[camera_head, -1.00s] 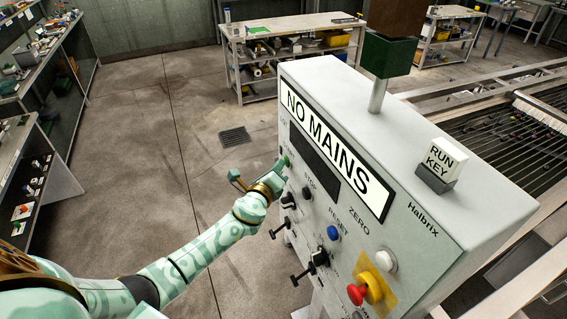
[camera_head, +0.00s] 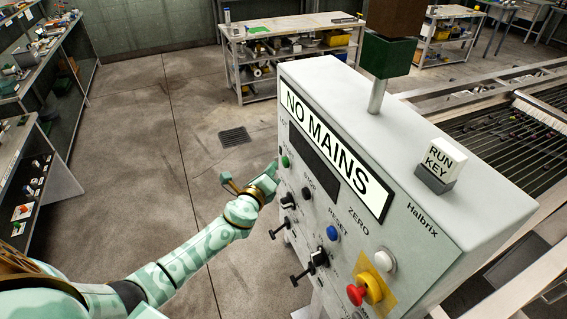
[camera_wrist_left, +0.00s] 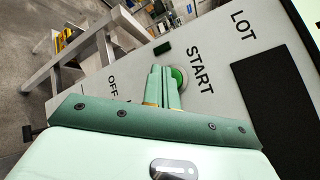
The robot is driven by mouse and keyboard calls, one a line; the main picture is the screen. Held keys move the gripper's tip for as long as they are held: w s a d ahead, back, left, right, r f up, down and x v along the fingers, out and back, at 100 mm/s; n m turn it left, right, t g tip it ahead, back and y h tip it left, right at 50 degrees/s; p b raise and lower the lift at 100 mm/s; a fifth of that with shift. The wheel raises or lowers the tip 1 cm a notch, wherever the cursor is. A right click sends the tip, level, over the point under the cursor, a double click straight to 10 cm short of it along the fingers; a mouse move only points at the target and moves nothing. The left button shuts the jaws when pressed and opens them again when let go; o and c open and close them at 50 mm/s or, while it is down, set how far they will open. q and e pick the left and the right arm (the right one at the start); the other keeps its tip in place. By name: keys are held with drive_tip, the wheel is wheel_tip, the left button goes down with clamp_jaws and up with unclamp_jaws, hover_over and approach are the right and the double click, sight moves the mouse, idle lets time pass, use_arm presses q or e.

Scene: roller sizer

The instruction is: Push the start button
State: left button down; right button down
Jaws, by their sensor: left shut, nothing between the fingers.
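The green start button (camera_head: 286,161) is at the far upper left of the light grey control panel (camera_head: 425,235). In the left wrist view the round green button (camera_wrist_left: 180,76) sits beside the word START, partly hidden behind the fingers. My left gripper (camera_head: 275,168) is shut and empty, its tips just to the left of the button in the head view. In the wrist view the left gripper's fingertips (camera_wrist_left: 160,70) overlap the button's edge; a small gap seems to lie between them, but I cannot tell its depth. My right gripper is not in view.
The panel also has a black stop button (camera_head: 307,193), blue reset button (camera_head: 333,233), white zero button (camera_head: 385,261) and red emergency knob (camera_head: 356,294). A sign on it reads NO MAINS (camera_head: 335,160). A RUN KEY block (camera_head: 444,160) stands on top. Open floor lies left.

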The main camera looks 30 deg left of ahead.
use_arm(q)
drive_tip(key=shift+s+a, duration=1.6)
drive_tip(key=shift+s, duration=0.2)
drive_tip(key=s+f+n+g+b, duration=0.25)
drive_tip(key=s+f+n, duration=0.3)
drive_tip(key=f, duration=0.65)
drive_tip(key=s+a+f+n+g+b, duration=0.15)
drive_tip(key=s+f+n+g, duration=0.45)
drive_tip(key=f, duration=0.6)
drive_tip(key=s+f+n+g+b, duration=0.1)
drive_tip(key=s+f+n+b, duration=0.25)
drive_tip(key=s+f, duration=0.65)
drive_tip(key=s+d+f+n+g+b, duration=0.3)
drive_tip(key=s+d+f+b, duration=0.2)
drive_tip(key=s+f, duration=0.7)
drive_tip(key=s+d+f+n+g+h+b, duration=0.1)
drive_tip(key=s+d+f+n+g+b, duration=0.2)
drive_tip(key=s+f, duration=1)
drive_tip(key=s+d+g+b, duration=0.1)
drive_tip(key=s+d+b, duration=0.1)
drive_tip(key=s, duration=0.2)
drive_tip(key=shift+d+f+n+b, duration=0.15)
drive_tip(key=shift+f+n+b, duration=0.1)
drive_tip(key=shift+n+b, duration=0.05)
drive_tip(key=shift+w, duration=0.1)
